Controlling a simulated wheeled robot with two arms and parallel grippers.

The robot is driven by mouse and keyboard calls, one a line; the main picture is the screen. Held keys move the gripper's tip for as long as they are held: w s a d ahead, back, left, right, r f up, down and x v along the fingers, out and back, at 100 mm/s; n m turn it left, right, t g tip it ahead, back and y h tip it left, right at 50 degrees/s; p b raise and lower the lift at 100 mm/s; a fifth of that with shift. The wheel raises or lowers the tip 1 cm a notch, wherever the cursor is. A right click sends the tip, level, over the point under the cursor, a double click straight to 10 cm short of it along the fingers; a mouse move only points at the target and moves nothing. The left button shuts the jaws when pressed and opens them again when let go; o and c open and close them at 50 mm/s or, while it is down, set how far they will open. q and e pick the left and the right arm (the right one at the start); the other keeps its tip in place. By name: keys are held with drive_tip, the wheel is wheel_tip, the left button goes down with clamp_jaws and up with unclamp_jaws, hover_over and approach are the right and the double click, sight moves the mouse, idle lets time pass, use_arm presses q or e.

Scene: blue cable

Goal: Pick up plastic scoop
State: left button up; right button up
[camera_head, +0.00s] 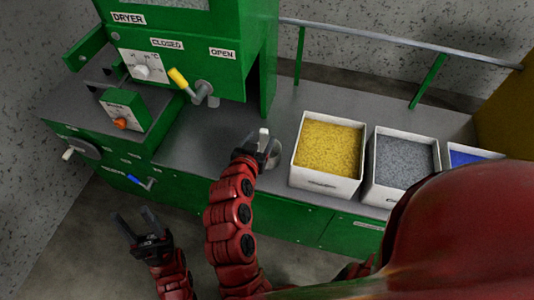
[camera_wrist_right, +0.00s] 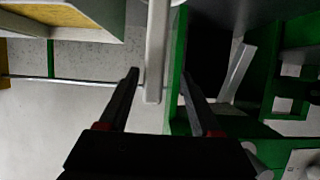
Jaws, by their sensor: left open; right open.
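The plastic scoop (camera_head: 264,136) stands on the grey counter, left of the bin of yellow granules, with its pale handle pointing up; its bowl is partly hidden by my right gripper (camera_head: 259,146). In the right wrist view the light grey scoop handle (camera_wrist_right: 157,45) runs down from the top edge and ends between the two dark fingers of my right gripper (camera_wrist_right: 159,75). Those fingers are open, with a gap on each side of the handle. My left gripper (camera_head: 138,222) is open and empty, low at the left, in front of the green machine.
A white bin of yellow granules (camera_head: 299,169), a bin of grey granules (camera_head: 375,184) and a bin of blue granules (camera_head: 478,152) stand to the right. The green dryer (camera_head: 240,50) rises behind, its yellow-tipped lever (camera_head: 178,78) jutting out. A metal rail (camera_head: 370,38) runs behind the counter.

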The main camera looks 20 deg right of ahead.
drive_tip(key=shift+s+d+p+x, duration=0.1)
drive_tip(key=shift+d+p+x, duration=0.15)
drive_tip(key=shift+x, duration=0.8)
drive_tip(key=shift+s+d+p+x, duration=0.1)
drive_tip(key=shift+d+p+x, duration=0.15)
drive_tip(key=shift+x, duration=0.8)
drive_tip(key=shift+w+d+f, duration=0.25)
drive_tip(key=shift+w, duration=0.4)
clamp_jaws()
